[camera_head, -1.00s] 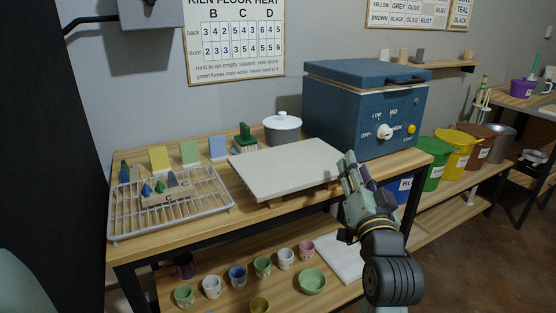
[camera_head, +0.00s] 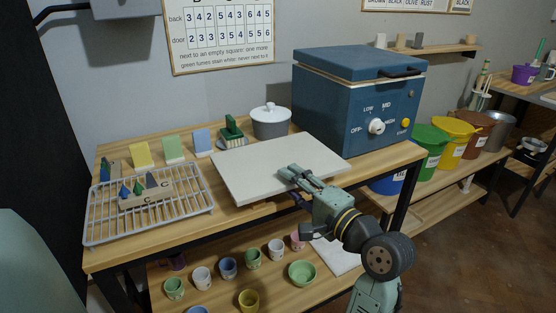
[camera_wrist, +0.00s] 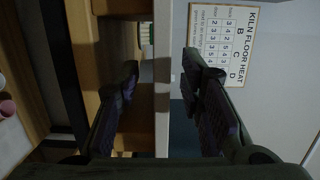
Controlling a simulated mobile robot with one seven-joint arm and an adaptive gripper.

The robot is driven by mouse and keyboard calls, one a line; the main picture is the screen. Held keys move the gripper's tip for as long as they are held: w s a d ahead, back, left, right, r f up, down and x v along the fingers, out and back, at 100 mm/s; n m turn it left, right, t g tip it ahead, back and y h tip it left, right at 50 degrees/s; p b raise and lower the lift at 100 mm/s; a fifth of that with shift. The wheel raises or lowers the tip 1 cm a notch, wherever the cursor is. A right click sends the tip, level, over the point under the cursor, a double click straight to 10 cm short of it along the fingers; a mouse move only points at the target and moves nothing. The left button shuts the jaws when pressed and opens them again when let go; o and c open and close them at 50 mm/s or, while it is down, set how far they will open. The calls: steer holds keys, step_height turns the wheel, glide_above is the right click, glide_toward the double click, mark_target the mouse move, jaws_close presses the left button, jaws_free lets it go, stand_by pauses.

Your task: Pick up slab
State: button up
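The slab (camera_head: 255,168) is a flat, off-white board lying level on the wooden table, raised a little on supports. My gripper (camera_head: 290,180) is at its front right edge, with the fingers reaching over that edge. In the wrist view the slab (camera_wrist: 162,100) shows edge-on as a pale strip between the two fingers of my gripper (camera_wrist: 161,68). The fingers stand apart with visible gaps on both sides of the strip, so my gripper is open. One finger is on the upper side, the other on the underside. A second pale slab (camera_head: 338,257) lies on the lower shelf, partly hidden by my arm.
A blue kiln (camera_head: 340,110) stands right behind the slab, with a lidded grey pot (camera_head: 271,123) and green brush (camera_head: 231,130) behind it. A wire rack (camera_head: 100,213) with cones is to the left. Several small cups and a green bowl (camera_head: 302,273) sit below.

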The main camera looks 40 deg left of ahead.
mark_target(278, 162)
steer(key=p+x, duration=0.1)
steer(key=x, duration=0.3)
steer(key=shift+w+a+r, duration=0.1)
steer(key=shift+a+r, duration=0.05)
steer(key=shift+r, duration=0.05)
steer(key=shift+w+a+f+p, duration=0.15)
steer(key=shift+a+p, duration=0.15)
steer(key=shift+a, duration=0.25)
steer(key=shift+c, duration=0.5)
jaws_close()
